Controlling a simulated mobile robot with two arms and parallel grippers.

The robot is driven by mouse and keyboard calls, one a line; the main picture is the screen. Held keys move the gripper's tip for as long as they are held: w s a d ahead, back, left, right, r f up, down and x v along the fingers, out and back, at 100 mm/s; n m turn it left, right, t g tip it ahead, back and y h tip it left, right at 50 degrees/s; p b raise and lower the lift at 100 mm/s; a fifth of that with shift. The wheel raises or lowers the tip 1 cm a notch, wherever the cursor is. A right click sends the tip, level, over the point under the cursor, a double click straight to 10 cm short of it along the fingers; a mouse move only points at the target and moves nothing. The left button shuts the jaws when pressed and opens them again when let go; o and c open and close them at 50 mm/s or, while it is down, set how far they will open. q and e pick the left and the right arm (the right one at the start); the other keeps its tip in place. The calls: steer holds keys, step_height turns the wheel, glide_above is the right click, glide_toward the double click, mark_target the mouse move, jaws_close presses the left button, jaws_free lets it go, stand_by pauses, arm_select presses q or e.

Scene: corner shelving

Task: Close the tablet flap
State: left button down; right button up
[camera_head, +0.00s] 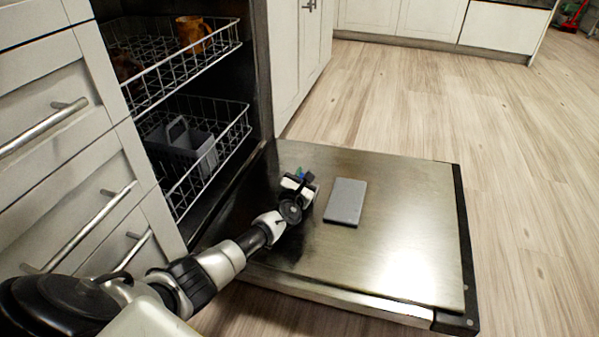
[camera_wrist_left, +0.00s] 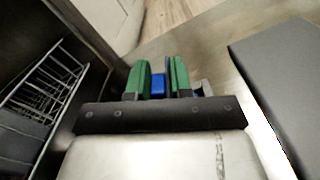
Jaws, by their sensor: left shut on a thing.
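A flat grey rectangular panel (camera_head: 345,202), seemingly the tablet flap, is on the inner face of the lowered dishwasher door (camera_head: 410,210). I cannot tell whether it lies flush or slightly raised. It shows as a large dark panel (camera_wrist_left: 284,80) at the right of the left wrist view. My left gripper (camera_head: 301,176) is just left of the panel, over the door and apart from it. In the wrist view its green fingers (camera_wrist_left: 158,78) are shut on a small blue block (camera_wrist_left: 158,88). My right gripper is not in view.
Two wire racks stand inside the dishwasher, the upper one (camera_head: 185,70) holding orange-brown cups (camera_head: 193,34) and the lower one (camera_head: 205,165) a grey cutlery basket (camera_head: 182,146). Drawers with bar handles (camera_head: 85,232) are at the left. The wooden floor (camera_head: 510,130) beyond the door is clear.

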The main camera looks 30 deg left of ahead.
arm_select(q)
steer(key=shift+w+d+f+m+p, duration=0.15)
steer(key=shift+m+p, duration=0.1)
steer(key=shift+m, duration=0.35)
steer(key=shift+s+d+m+p, duration=0.1)
steer(key=shift+m+p, duration=0.1)
steer(key=shift+m, duration=0.4)
steer(key=c, duration=1.1)
jaws_free()
steer(key=shift+d, duration=0.15)
